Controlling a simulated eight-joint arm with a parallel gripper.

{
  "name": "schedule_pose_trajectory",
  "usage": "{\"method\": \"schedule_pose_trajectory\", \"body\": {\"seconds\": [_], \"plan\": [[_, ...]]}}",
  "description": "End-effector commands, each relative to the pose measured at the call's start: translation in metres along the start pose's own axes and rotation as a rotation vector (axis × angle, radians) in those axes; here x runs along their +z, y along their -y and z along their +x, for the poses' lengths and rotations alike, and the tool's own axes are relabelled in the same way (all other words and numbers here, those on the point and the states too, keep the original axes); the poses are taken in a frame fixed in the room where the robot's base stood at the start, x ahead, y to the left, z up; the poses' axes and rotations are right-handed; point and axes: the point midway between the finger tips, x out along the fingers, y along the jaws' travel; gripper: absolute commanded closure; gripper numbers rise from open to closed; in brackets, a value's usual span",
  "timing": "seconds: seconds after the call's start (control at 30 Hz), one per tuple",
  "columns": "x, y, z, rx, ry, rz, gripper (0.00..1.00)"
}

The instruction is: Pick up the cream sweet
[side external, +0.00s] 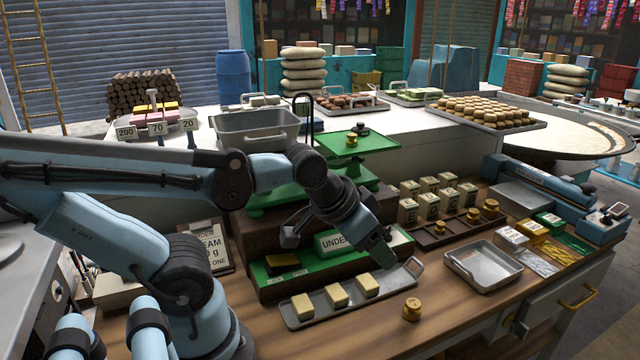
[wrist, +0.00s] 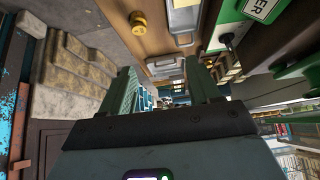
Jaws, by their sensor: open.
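Three cream sweets, pale rectangular blocks, lie in a row on a grey metal tray (side external: 392,290) in the side view: a left one (side external: 302,306), a middle one (side external: 336,295) and a right one (side external: 367,285). My gripper (side external: 376,250) is above and behind the tray's right half, tilted down, apart from the sweets. In the wrist view my gripper (wrist: 163,85) shows two spread fingers with nothing clearly held between them.
A brass weight (side external: 411,309) stands right of the tray; it also shows in the wrist view (wrist: 138,22). An empty metal tray (side external: 484,265) lies farther right. A green board with signs (side external: 278,268) stands behind the sweets, and a green scale (side external: 352,150) farther back. The front wood is mostly clear.

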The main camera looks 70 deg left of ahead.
Motion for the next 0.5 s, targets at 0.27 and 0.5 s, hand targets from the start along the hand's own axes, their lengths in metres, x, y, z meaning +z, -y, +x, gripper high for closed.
{"method": "schedule_pose_trajectory", "body": {"seconds": [0.27, 0.5], "plan": [[0.014, 0.014, -0.004, -0.026, 0.087, 0.002, 0.38], [0.073, 0.050, -0.038, -0.041, 0.442, 0.013, 0.38]]}}
